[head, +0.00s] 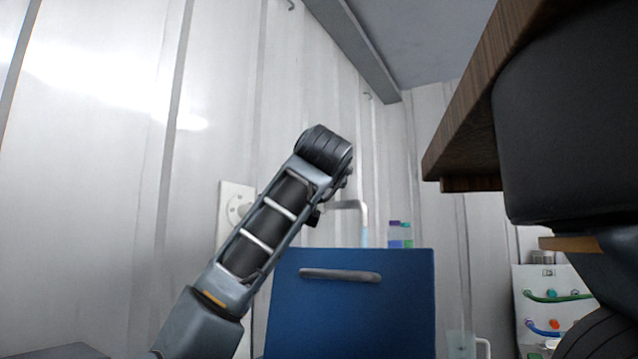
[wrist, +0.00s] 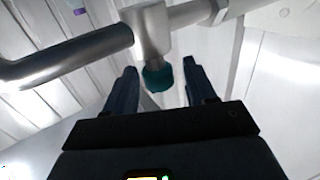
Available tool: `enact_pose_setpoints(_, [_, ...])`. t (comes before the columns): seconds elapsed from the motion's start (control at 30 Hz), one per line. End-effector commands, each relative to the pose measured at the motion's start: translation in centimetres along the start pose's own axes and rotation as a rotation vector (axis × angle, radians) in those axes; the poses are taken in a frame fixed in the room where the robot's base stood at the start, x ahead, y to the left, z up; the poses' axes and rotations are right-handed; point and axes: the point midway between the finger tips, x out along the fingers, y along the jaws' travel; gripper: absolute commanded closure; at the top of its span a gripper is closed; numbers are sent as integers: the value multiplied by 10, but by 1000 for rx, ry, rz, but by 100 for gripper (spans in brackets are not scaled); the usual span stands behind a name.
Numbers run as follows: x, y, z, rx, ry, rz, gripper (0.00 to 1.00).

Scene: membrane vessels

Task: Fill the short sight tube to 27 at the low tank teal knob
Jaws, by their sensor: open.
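A teal knob (wrist: 158,78) sits on the end of a grey metal pipe fitting in the wrist view. My gripper (wrist: 160,72) is open, with one dark finger on each side of the knob and a visible gap to each. I cannot tell how deep the knob lies between the fingers. In the head view a pale bent spout (head: 352,205) shows just right of my arm's end, with light blue below its tip. I cannot make out the short sight tube's scale or its level.
A white panel (head: 545,280) with green and blue tubes is at the right. A brown wooden board (head: 480,100) overhangs at upper right.

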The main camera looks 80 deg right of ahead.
Motion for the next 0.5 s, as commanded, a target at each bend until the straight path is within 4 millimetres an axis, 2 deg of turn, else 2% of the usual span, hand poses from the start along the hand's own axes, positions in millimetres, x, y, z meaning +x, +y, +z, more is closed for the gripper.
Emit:
enact_pose_setpoints(0.27, [2, 0, 0, 0, 0, 0, 45])
enact_pose_setpoints(0.5, [2, 0, 0, 0, 0, 0, 66])
